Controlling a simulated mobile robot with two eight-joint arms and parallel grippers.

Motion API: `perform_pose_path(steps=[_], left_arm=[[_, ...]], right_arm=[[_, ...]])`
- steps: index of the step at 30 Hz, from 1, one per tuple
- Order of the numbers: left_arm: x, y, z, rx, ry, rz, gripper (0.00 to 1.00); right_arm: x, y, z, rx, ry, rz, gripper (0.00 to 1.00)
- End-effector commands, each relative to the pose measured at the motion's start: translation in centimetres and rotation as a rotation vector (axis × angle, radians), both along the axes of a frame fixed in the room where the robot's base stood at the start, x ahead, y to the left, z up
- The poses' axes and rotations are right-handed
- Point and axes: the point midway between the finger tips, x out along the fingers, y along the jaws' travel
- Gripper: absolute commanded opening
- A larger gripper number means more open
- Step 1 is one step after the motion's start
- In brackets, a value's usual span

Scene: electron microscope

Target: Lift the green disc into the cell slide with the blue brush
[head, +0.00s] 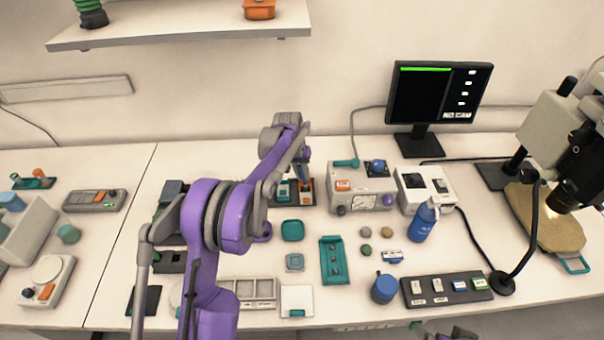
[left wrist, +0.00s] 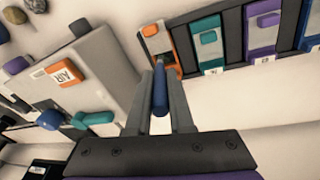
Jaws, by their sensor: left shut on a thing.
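My left gripper (head: 305,168) is over the rack of coloured slots at the back middle. In the left wrist view the left gripper (left wrist: 160,100) is shut on the blue brush (left wrist: 160,88), seen as a dark blue handle upright between the fingers. Its lower end is hidden. The small green disc (head: 366,250) lies on the table among similar tan and grey discs, well right of the gripper. A teal tray with small wells (head: 333,262) lies left of the discs. A teal-framed slide (head: 575,264) lies by the microscope; I cannot tell which is the cell slide.
The rack (left wrist: 232,45) has orange, teal, purple and blue slots. A grey AIR box (head: 362,190) stands right of it. My left arm hides part of the left-middle table.

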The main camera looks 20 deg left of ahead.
Motion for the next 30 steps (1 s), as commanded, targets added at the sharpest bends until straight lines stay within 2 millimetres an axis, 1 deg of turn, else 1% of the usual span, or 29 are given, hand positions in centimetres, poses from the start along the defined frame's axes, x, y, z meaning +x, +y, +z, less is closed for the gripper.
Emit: perform_pose_path(steps=[30], left_arm=[[-0.03,0.0,-1.02,0.0,0.0,0.0,0.0]], right_arm=[[-0.29,0.0,-0.71,0.0,0.005,0.0,1.0]])
